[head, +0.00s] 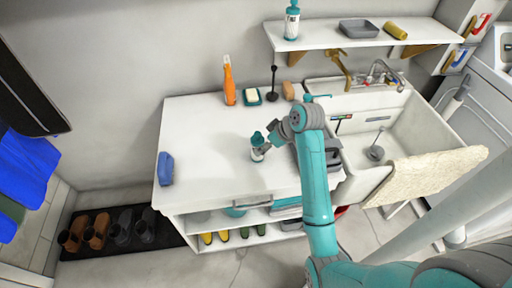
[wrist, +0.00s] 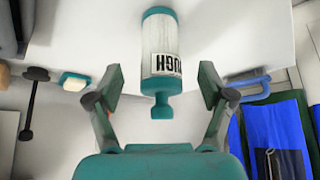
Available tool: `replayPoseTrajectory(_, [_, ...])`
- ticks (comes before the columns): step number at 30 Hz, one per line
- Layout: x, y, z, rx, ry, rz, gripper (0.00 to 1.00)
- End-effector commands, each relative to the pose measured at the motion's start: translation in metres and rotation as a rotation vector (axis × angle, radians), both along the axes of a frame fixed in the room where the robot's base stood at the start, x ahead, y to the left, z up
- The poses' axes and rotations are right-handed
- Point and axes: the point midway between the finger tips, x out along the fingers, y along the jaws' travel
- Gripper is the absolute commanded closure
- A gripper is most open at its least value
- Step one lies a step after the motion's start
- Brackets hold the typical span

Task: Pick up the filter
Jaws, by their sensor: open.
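A white cylinder with teal ends and a dark-lettered label, which I take for the filter (head: 257,156), is at the middle of the white counter (head: 205,130). In the wrist view the filter (wrist: 160,42) shows upside down, its narrow teal tip towards my palm. My gripper (head: 266,141) is open right at it, and its fingers partly hide it in the head view. In the wrist view my gripper (wrist: 160,85) has one finger on each side of the filter's tip end, with a gap on both sides.
A blue item (head: 166,169) lies at the counter's left edge. An orange bottle (head: 229,82), a soap dish (head: 252,97) and a dark plunger-like tool (head: 272,84) stand at the back. The sink (head: 420,125) is to the right, under a wall shelf (head: 350,38). Counter left of the filter is clear.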

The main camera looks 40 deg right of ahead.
Motion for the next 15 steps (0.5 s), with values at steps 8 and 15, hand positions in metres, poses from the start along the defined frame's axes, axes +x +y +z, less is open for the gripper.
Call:
replayPoseTrajectory(8, [0.012,0.003,-0.018,0.0,0.002,0.001,0.19])
replayPoseTrajectory(15, [0.029,0.007,-0.044,0.001,0.001,0.001,0.19])
